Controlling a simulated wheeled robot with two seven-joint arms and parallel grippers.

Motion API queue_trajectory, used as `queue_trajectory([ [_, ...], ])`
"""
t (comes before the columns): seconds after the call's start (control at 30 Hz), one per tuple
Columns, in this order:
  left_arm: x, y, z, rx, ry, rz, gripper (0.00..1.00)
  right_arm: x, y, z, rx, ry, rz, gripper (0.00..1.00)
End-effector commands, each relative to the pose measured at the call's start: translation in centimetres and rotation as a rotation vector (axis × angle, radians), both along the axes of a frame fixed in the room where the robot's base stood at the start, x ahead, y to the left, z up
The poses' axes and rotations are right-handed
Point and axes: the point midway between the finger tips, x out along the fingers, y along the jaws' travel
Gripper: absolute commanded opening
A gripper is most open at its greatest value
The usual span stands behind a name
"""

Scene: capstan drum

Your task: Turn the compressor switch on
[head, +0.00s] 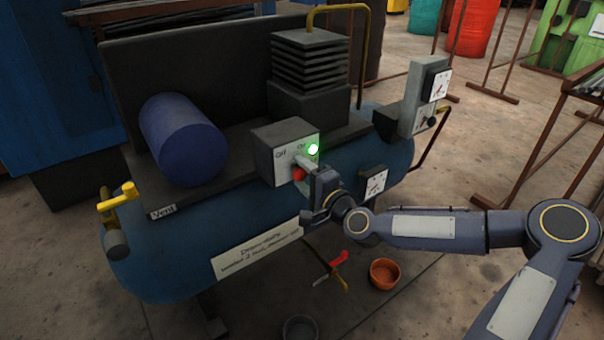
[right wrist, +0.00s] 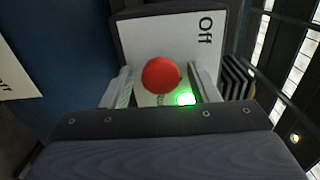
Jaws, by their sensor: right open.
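The compressor (head: 240,215) is a blue tank with a grey switch box (head: 268,158) on its front, marked Off at left and On at right. A red knob (head: 298,174) stands out from the box. A green lamp (head: 313,149) is lit beside the On mark. My right gripper (head: 304,164) is at the box face. In the right wrist view, its open fingers stand on either side of the red knob (right wrist: 161,75), with gaps visible. The lamp glows there (right wrist: 186,99), and a mark below the knob is mostly hidden. My left gripper is not in view.
A dark blue cylinder (head: 182,140) and a finned block (head: 310,62) sit on top. An orange bowl (head: 384,273) is on the floor below.

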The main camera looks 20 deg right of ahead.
Motion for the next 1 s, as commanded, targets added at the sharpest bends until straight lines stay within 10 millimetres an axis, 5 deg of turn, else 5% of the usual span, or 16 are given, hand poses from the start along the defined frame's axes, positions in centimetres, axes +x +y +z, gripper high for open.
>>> queue_trajectory([
  [0.43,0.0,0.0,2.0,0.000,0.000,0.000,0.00,-6.3,-2.4,0.1,0.000,0.002,-0.002,0.54],
  [1.0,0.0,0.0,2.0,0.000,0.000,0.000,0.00,-6.9,-2.4,-0.1,-0.004,0.003,0.003,0.54],
])
